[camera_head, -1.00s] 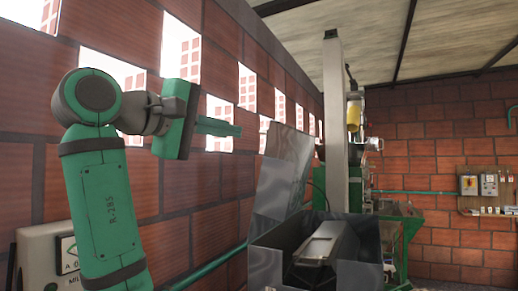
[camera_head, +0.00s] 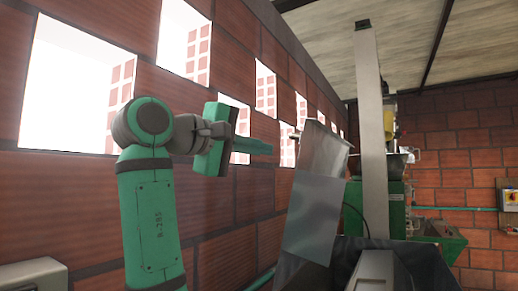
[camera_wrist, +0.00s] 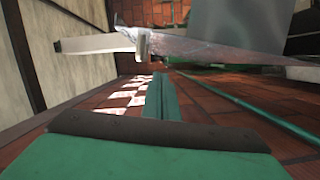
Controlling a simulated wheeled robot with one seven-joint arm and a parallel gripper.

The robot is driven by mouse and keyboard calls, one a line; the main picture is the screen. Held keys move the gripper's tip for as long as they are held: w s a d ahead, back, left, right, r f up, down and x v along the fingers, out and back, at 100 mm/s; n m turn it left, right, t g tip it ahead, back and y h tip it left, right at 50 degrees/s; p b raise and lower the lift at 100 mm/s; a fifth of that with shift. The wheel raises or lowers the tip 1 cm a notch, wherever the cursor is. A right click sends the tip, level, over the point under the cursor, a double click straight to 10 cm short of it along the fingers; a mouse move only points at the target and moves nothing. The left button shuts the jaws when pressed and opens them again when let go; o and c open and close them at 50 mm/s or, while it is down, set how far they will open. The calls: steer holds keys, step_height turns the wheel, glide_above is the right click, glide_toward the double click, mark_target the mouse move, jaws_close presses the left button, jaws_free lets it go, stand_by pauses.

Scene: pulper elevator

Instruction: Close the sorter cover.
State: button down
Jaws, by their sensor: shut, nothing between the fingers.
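The sorter cover (camera_head: 313,215) is a shiny grey metal sheet. It stands raised and tilted at the back left of the open metal sorter box (camera_head: 430,262). My gripper (camera_head: 266,148) is shut and empty, left of the cover's upper part with a small gap in the picture. In the wrist view my shut fingers (camera_wrist: 161,98) point ahead, and a thin metal edge (camera_wrist: 200,50) crosses above them; I cannot tell for sure that it is the cover.
A brick wall (camera_head: 225,215) with bright openings runs along the left. Green machinery (camera_head: 435,240) stands beyond the box. A green pipe (camera_wrist: 250,103) runs along the wall.

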steer(key=w+d+f, duration=0.1)
steer(key=d, duration=0.6)
steer(key=shift+w+d, duration=0.25)
steer(key=shift+w, duration=0.05)
